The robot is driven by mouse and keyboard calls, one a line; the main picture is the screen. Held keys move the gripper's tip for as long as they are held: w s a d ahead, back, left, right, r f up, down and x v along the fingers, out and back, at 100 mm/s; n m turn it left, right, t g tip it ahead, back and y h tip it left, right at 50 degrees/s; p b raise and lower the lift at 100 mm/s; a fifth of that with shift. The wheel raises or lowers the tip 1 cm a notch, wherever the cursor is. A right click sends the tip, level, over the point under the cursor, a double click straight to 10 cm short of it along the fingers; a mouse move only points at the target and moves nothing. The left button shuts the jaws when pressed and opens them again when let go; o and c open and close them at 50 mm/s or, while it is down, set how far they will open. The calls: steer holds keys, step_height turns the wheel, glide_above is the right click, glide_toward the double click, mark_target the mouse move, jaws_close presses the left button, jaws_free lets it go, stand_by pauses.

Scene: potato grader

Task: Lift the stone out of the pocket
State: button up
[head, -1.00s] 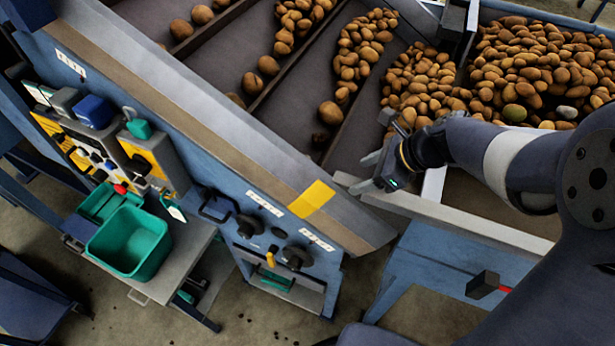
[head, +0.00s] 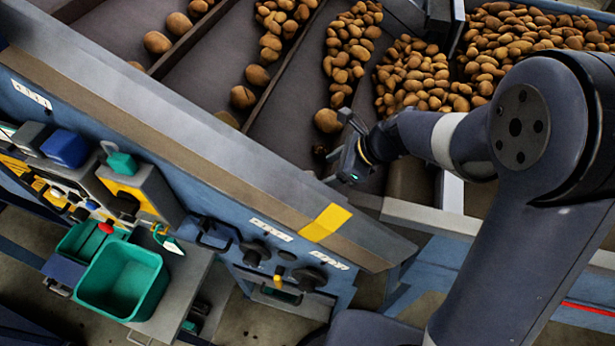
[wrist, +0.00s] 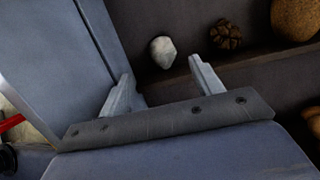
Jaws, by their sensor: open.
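The stone (wrist: 163,51) is a small, pale grey, angular lump. In the wrist view it lies on a dark surface close to a raised ledge, just beyond my fingertips and between their lines. My gripper (wrist: 162,75) is open, with nothing between its two fingers. In the head view my gripper (head: 347,166) hangs over the lower end of the grader lanes, near the side rail. I cannot make out the stone in the head view; my gripper and arm cover that area.
A dark brown, rough clod (wrist: 226,35) lies right of the stone, with a potato (wrist: 296,18) beyond it. The grader's side rail (head: 230,150) runs close by my gripper. Potatoes (head: 415,80) are heaped behind my arm. An empty green bin (head: 122,280) stands at lower left.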

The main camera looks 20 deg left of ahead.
mark_target(315, 177)
steer(key=shift+a+f, duration=0.5)
steer(key=shift+a, duration=0.05)
steer(key=shift+p+x, duration=0.5)
steer(key=shift+x, duration=2.05)
steer(key=shift+w+d, duration=0.1)
steer(key=c, duration=1.1)
